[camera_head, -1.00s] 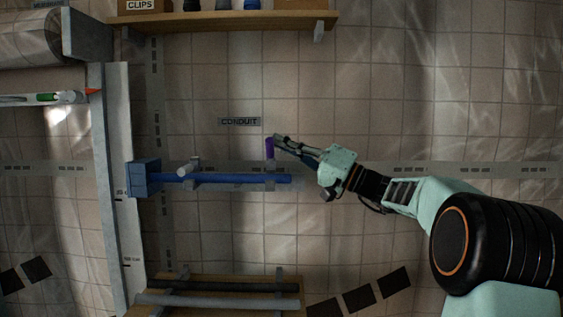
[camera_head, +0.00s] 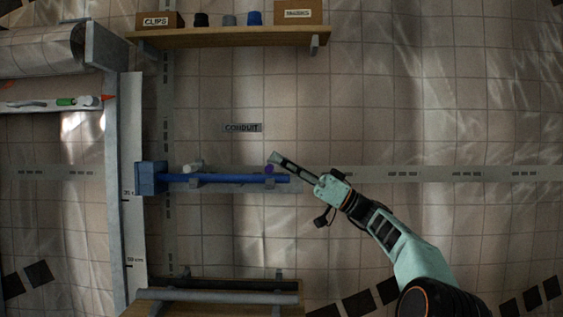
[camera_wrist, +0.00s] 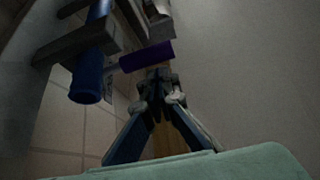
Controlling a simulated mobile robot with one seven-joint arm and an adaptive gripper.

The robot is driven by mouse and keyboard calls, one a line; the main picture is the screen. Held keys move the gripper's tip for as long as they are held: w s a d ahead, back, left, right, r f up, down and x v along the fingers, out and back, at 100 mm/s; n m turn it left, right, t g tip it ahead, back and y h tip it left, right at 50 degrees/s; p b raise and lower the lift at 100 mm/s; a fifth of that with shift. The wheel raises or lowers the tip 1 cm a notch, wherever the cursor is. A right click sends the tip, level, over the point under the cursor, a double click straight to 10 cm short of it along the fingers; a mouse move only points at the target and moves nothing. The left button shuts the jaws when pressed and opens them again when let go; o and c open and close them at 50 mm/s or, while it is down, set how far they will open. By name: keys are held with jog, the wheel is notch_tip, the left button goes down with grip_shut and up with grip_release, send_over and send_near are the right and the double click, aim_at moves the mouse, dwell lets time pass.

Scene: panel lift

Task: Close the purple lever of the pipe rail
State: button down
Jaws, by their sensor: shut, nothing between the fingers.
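The purple lever (camera_head: 270,169) shows as a short stub at the right clamp of the pipe rail, just above the blue pipe (camera_head: 228,179). In the wrist view the purple lever (camera_wrist: 146,56) is a short cylinder beside the blue pipe's open end (camera_wrist: 88,92). My gripper (camera_head: 275,157) is shut and empty, its tips just above the lever in the head view. In the wrist view my gripper's tips (camera_wrist: 157,78) are right by the lever; I cannot tell whether they touch. The lever's base is partly hidden.
A grey-white lever (camera_head: 193,167) sits on the rail's left clamp, near a blue box (camera_head: 148,178) at the pipe's left end. A shelf (camera_head: 225,36) with boxes and caps is above; a lower rack (camera_head: 220,297) holds grey pipes. The wall right of the rail is clear.

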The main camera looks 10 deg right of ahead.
jog(key=shift+s+f+b, duration=0.1)
jog(key=shift+f+b, duration=0.3)
jog(key=shift+f, duration=0.05)
jog(key=shift+f, duration=0.25)
dwell(0.4)
